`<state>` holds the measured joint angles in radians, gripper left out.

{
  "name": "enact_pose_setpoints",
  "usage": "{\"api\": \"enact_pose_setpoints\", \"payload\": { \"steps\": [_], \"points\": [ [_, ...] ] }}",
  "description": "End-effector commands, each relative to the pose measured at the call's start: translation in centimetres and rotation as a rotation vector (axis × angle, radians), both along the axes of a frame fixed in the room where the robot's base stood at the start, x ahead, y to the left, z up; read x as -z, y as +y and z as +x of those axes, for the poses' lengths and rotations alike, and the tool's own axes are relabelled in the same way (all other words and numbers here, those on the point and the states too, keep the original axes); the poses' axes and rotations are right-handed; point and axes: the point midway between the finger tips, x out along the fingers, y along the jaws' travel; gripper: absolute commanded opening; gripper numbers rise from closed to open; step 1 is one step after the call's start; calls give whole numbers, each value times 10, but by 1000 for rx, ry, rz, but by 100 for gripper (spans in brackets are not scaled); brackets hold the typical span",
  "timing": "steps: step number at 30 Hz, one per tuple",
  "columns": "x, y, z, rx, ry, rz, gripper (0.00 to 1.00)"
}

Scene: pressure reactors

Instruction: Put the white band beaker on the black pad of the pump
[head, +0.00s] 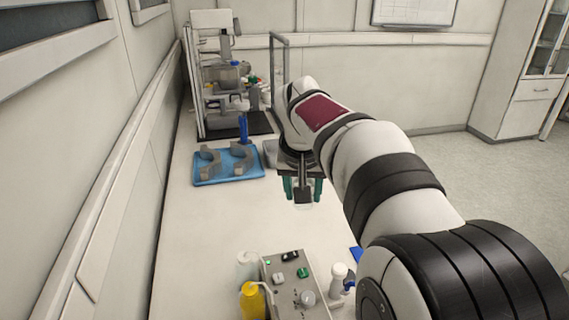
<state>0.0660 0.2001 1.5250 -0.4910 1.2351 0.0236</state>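My gripper (303,189) points down over the white bench at mid-picture, with green fingers on either side of a dark block. A faint clear glass outline (302,206) shows just below and between the fingers. It may be a beaker, but no white band can be made out, and I cannot tell whether the fingers touch it. A grey box with knobs and buttons (283,271), possibly the pump, stands at the front of the bench. No black pad can be made out on it.
A blue tray (232,177) with grey curved holders lies left of my gripper. A reactor stand (197,95) with a dark mat (262,124) is at the back. A yellow bottle (253,302) and a white bottle (338,277) flank the grey box. The bench's middle left is clear.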

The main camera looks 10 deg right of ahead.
Motion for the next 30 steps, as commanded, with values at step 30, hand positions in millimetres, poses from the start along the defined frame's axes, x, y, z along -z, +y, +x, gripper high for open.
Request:
{"api": "enact_pose_setpoints", "payload": {
  "steps": [30],
  "points": [
    [280,-147,21,220,-4,11,0]
  ]
}}
